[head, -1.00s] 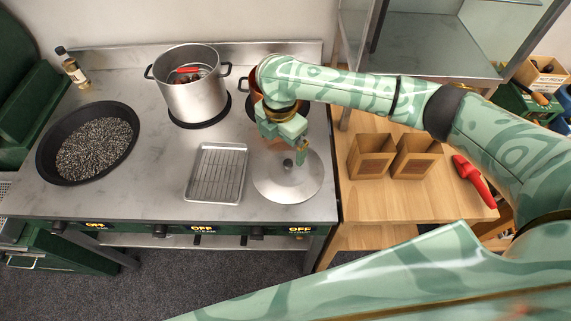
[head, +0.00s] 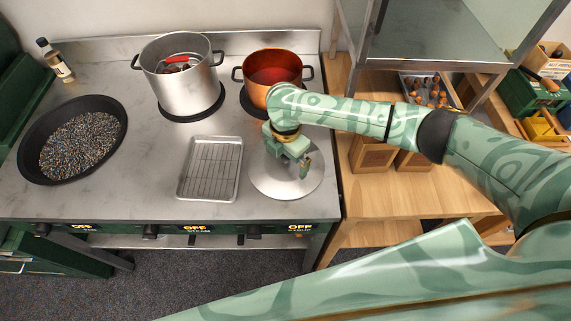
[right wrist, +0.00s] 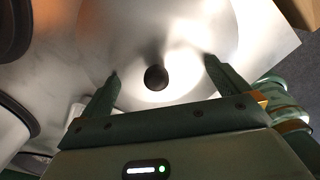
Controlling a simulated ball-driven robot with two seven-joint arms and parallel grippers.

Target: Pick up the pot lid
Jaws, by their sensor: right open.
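The pot lid (head: 272,183) is a round silver metal disc lying on the steel counter near its front right. In the right wrist view the lid (right wrist: 130,40) fills the upper middle, with a round black knob (right wrist: 156,77) on it. My right gripper (head: 303,172) is above the lid and hides the knob in the head view. In the right wrist view my right gripper (right wrist: 162,72) is open, its two fingers apart on either side of the knob, with nothing held. My left gripper is not in view.
A copper pot (head: 272,71) stands behind the lid, a tall silver pot (head: 187,90) left of it. A wire-racked tray (head: 183,190) lies just left of the lid. A black pan (head: 30,150) of dark pellets is far left. Wooden boxes (head: 371,155) stand on the right table.

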